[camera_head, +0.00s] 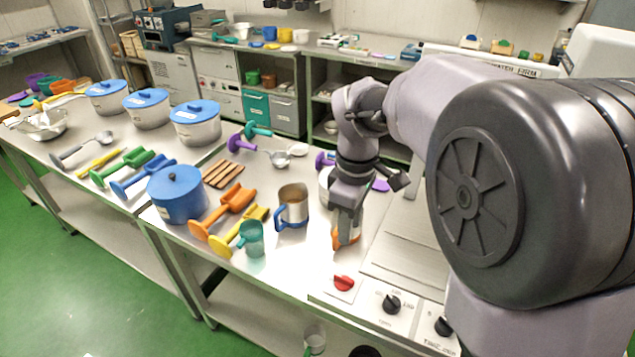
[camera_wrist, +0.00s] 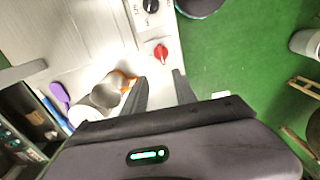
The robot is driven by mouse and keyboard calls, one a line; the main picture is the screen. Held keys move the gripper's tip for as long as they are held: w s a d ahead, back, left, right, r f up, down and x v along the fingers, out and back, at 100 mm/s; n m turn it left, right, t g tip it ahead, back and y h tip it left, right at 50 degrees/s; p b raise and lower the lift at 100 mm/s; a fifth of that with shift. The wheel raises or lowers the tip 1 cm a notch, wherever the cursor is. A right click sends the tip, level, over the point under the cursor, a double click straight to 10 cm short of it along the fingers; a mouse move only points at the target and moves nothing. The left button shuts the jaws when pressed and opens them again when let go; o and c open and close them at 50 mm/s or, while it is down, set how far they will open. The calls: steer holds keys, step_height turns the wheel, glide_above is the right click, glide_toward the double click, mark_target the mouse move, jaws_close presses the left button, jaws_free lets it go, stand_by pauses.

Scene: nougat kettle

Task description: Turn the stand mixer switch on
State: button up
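A red rotary knob (camera_head: 343,283) sits on a pale plate at the front left of a metal control panel. It also shows in the wrist view (camera_wrist: 161,52), ahead of the gap between my fingertips. Black knobs (camera_head: 391,303) with printed markings sit to its right; one shows in the wrist view (camera_wrist: 151,6). I cannot tell from the labels which is the stand mixer switch. My gripper (camera_head: 347,238) points down, behind the red knob in the head view. In the wrist view, its fingers (camera_wrist: 160,77) are apart with nothing between them, not touching the red knob.
A container with an orange part (camera_wrist: 108,93) stands near my fingers. The panel between gripper and red knob looks clear. Green floor lies beyond the counter edge.

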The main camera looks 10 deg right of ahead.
mark_target(344, 278)
steer(key=f+b, duration=0.4)
steer(key=f, duration=0.4)
steer(key=f+b, duration=0.4)
steer(key=f, duration=0.5)
steer(key=shift+s+f, duration=0.2)
steer(key=shift+f, duration=0.1)
steer(key=shift+c, duration=0.4)
jaws_close()
